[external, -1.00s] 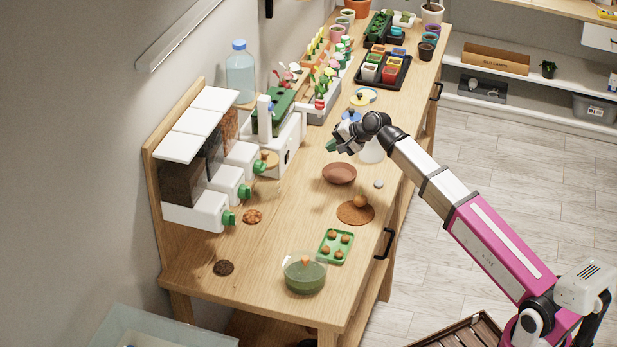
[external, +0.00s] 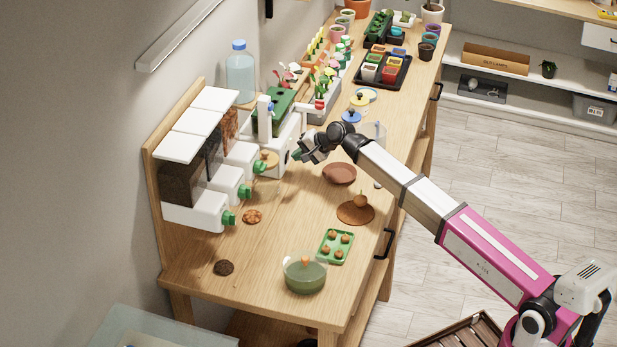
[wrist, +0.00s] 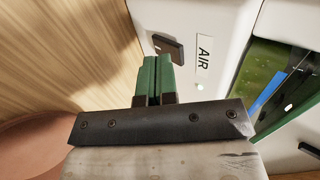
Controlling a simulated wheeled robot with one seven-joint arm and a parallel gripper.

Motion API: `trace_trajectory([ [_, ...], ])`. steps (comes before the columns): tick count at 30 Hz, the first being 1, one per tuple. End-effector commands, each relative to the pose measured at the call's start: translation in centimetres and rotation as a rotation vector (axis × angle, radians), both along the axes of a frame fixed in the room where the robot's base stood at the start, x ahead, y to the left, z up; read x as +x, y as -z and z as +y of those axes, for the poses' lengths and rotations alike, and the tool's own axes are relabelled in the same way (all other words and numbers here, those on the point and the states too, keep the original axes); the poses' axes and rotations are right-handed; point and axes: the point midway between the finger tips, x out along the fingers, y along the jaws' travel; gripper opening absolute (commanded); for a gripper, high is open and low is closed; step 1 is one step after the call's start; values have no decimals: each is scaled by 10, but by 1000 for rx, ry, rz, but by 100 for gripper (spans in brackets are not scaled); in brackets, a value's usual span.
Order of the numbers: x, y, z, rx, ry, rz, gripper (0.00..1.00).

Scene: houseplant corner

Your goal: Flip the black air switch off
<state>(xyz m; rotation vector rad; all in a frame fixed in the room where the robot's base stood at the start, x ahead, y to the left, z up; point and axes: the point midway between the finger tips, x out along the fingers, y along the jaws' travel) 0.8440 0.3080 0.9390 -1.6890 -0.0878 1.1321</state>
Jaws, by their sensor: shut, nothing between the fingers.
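The black air switch (wrist: 168,46) is a small dark rocker on a white panel, beside a label reading AIR (wrist: 203,58) in the wrist view. My gripper (wrist: 156,72) has its green fingertips together, with nothing between them. In the wrist view the tips are just below the switch in the picture; I cannot tell whether they touch it. In the external view my gripper (external: 298,155) is at the front of the white unit (external: 284,142), and the switch is hidden there.
A green tray (wrist: 262,80) and another dark piece (wrist: 309,150) show at right in the wrist view. A terracotta saucer (external: 339,173) lies close to my gripper on the bench. White dispensers (external: 205,212) with green knobs stand at left.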

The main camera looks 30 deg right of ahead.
Motion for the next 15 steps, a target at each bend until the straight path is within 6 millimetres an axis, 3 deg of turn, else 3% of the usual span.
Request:
trace_trajectory([
  [15,6,-1,6,0,0,0,0],
])
